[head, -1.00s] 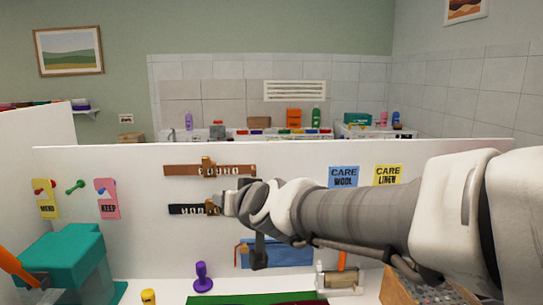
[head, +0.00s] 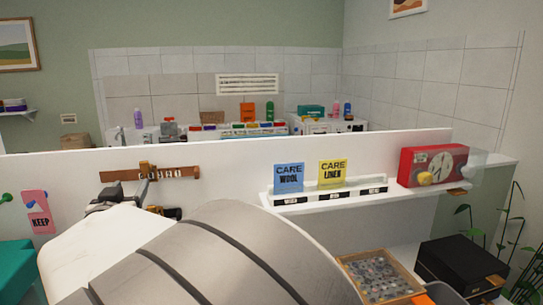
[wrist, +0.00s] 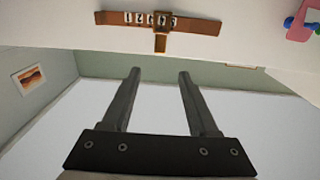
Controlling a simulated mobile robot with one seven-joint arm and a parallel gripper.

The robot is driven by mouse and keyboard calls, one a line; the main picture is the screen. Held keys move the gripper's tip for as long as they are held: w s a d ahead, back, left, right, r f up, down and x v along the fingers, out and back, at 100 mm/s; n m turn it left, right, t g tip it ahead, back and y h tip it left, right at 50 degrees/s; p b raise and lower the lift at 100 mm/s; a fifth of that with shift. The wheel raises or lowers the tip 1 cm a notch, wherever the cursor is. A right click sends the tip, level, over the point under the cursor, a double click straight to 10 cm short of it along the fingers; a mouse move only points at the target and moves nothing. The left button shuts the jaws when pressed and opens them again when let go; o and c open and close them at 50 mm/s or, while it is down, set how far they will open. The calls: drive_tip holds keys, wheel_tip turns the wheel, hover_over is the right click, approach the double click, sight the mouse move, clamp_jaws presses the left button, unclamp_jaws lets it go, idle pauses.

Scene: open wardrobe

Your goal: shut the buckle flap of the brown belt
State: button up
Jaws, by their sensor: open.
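The brown belt (head: 195,173) is fixed level on the white panel in the head view, with pale characters along it. In the wrist view the brown belt (wrist: 200,26) crosses the top, upside down. Its buckle (wrist: 163,19) is near the middle, and the flap (wrist: 160,43) sticks out from it, standing open. My gripper (wrist: 159,74) is open and empty, its two fingers apart on either side of the flap's line, with the flap just beyond the tips. I see no contact. In the head view my gripper is in front of the buckle area and partly hides it.
A pink KEEP tag (head: 38,212) hangs at left. At right, a shelf (head: 300,201) bears blue and yellow care cards, and a red clock box (head: 432,165) stands beyond.

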sight(144, 165)
drive_tip(key=p+x, duration=0.2)
drive_tip(key=x, duration=1.3)
drive_tip(key=shift+a, duration=0.1)
clamp_jaws()
